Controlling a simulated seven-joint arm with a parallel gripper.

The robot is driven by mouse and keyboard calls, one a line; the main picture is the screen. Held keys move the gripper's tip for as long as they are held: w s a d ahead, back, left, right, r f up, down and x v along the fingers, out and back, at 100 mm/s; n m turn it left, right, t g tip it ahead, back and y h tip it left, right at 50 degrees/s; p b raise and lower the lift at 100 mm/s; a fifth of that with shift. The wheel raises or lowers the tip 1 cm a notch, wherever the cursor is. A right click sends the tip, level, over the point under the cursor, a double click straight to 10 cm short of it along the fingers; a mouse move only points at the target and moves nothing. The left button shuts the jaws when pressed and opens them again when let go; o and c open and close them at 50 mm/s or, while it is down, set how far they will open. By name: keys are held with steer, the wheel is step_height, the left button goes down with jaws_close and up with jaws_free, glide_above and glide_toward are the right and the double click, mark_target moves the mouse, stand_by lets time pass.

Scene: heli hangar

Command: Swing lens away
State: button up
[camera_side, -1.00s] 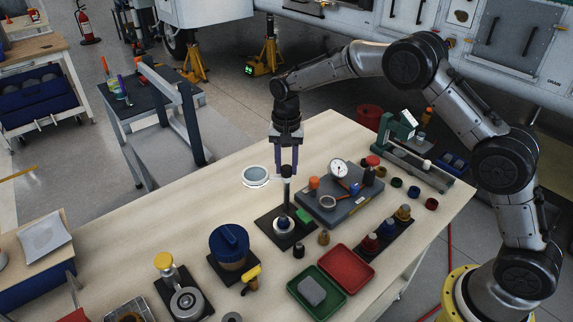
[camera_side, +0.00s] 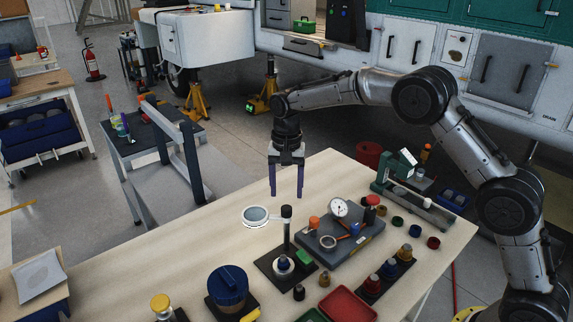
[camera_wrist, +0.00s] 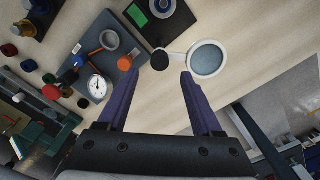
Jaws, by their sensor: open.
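A round lens (camera_side: 255,216) with a white rim sits at the left of a dark post (camera_side: 286,228) with a black knob (camera_side: 286,211) on top. In the wrist view a short arm joins the lens (camera_wrist: 207,58) to the knob (camera_wrist: 160,60). The post stands on a black base plate (camera_side: 268,262) that also carries a green block (camera_side: 304,257). My gripper (camera_side: 286,192) is open and empty above the knob, fingers pointing down. In the wrist view the knob lies just beyond the gap between my fingertips (camera_wrist: 160,78).
A grey plate (camera_side: 345,245) with a dial gauge (camera_side: 339,208) stands close at right of the post. A blue round container (camera_side: 227,284) and a red tray (camera_side: 347,308) are nearer the front. The wooden bench top (camera_side: 190,255) is clear left of the lens.

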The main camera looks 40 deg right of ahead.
step_height(320, 180, up, 8)
steer(key=shift+r, duration=0.15)
stand_by(0.3)
steer(key=s+d+r+t, duration=0.2)
steer(key=s+r, duration=0.4)
steer(key=r, duration=0.6)
steer(key=s+d+r+n+t, duration=0.15)
steer(key=s+r, duration=0.35)
steer(key=s, duration=0.8)
steer(key=s+d+f+n+t, duration=0.2)
steer(key=s+f+n, duration=0.15)
steer(key=s, duration=0.85)
steer(key=s+f+n, duration=0.4)
steer(key=s+f, duration=0.1)
steer(key=f, duration=0.4)
steer(key=shift+s+f, duration=0.25)
steer(key=shift+s, duration=0.05)
